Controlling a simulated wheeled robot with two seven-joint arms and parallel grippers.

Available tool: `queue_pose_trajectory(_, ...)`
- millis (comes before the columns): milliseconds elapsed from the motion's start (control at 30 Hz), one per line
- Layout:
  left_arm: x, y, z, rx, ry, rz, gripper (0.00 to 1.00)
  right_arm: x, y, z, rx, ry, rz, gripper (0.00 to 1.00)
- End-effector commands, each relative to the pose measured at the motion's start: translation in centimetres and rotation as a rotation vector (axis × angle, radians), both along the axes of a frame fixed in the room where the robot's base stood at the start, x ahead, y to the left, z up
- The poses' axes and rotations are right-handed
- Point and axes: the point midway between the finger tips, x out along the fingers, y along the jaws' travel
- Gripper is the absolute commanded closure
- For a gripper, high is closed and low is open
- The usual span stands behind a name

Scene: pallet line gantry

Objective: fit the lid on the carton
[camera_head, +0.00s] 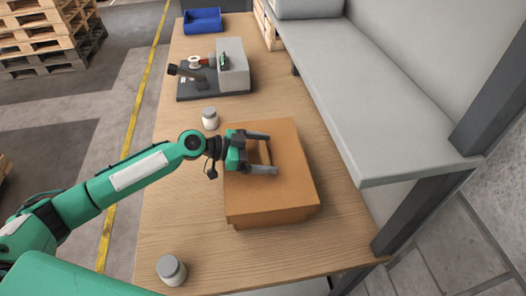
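The carton (296,221) stands on the wooden bench, and only a narrow strip of it shows under the lid. The orange-brown lid (292,185) covers its top, and its rim overhangs the carton's near side. I cannot tell whether the lid is fully down. My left gripper (272,153) is over the far left part of the lid, its two grey fingers wide apart. A pale strip of the lid's colour, perhaps a handle, spans the space between the fingers; I cannot tell whether they press on it. My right gripper is not in view.
A grey block on a dark fixture (233,70) and a blue bin (202,20) are farther back. A grey shelf (370,110) runs along the right.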

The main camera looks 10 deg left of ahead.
Motion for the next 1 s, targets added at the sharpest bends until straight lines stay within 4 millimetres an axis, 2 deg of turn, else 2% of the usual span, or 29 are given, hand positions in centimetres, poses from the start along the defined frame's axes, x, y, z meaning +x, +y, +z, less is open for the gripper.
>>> queue_pose_trajectory(167, -0.2, 0.6, -0.1, 0.001, 0.001, 0.000, 0.00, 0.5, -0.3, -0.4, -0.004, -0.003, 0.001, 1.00)
queue_pose_trajectory(267, -0.7, 1.8, 0.2, 0.002, 0.001, 0.001, 0.00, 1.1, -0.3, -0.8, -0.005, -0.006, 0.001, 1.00)
queue_pose_trajectory(400, -1.8, 4.6, 0.9, 0.003, 0.001, 0.002, 0.00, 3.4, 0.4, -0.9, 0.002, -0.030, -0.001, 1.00)
queue_pose_trajectory(700, -4.0, 10.1, 2.9, 0.003, 0.002, 0.001, 0.00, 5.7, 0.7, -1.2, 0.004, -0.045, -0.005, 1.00)
queue_pose_trajectory(1000, -4.9, 12.2, 3.9, 0.001, 0.000, 0.000, 0.00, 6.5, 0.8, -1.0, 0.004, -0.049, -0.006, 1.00)
